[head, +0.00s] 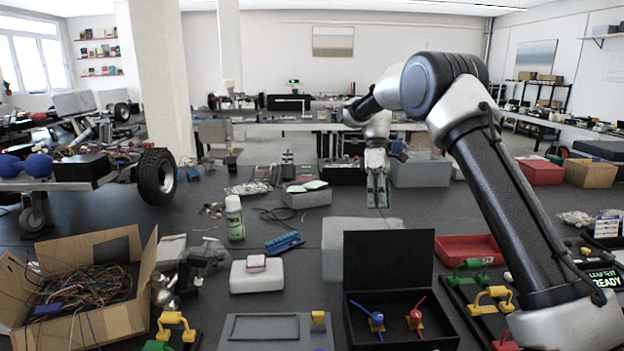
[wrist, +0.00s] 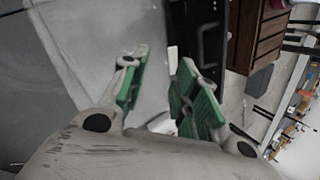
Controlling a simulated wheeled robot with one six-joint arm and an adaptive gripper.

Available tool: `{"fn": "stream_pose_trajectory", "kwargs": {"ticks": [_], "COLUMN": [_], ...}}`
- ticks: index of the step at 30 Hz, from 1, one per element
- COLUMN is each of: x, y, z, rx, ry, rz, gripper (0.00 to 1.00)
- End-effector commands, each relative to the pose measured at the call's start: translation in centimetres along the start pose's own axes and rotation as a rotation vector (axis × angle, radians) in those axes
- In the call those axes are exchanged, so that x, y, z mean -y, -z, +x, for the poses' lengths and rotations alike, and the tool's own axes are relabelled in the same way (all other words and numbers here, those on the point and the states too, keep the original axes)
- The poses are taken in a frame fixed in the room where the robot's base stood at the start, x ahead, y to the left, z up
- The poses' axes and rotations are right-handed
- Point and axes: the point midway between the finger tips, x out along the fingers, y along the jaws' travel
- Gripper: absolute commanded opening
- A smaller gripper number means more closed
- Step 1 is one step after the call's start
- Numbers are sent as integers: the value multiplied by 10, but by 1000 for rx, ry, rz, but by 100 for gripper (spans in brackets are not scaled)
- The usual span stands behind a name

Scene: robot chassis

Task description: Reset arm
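My arm (head: 497,190) rises at the right of the head view and bends at a raised elbow joint. Its forearm reaches away toward the middle of the room. Nothing is held between the fingers. A pale grey surface and a dark cabinet edge show beyond the fingers.
A black open-lidded box (head: 388,262) holds a blue and a red-handled item. A red tray (head: 468,249) lies right of it. A cardboard box of wires (head: 127,318) stands front left, with a wheeled chassis (head: 60,186) behind.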

Motion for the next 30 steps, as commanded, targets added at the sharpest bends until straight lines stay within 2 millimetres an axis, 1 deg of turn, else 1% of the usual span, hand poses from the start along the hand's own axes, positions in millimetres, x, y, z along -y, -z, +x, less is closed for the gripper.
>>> {"fn": "stream_pose_trajectory", "kwargs": {"ticks": [3, 5, 8, 11, 14, 15, 17, 18, 20, 21, 24, 27, 30], "x": [12, 21, 38, 61, 90, 102, 121, 134, 152, 164, 194, 220, 241], "y": [-20, -33, -58, -90, -127, -142, -165, -179, -200, -214, -245, -271, -290], "z": [8, 11, 11, 12, 15, 17, 22, 27, 35, 41, 59, 78, 91], "rx": [-31, -54, -101, -162, -240, -273, -323, -356, -406, -438, -515, -577, -630], "ry": [-49, -73, -114, -156, -198, -214, -236, -250, -270, -283, -317, -353, -383], "rz": [188, 278, 415, 550, 683, 733, 799, 838, 887, 915, 964, 979, 990], "gripper": [30, 30, 30, 30, 30, 30, 30, 30, 30, 30, 30, 30, 30]}}
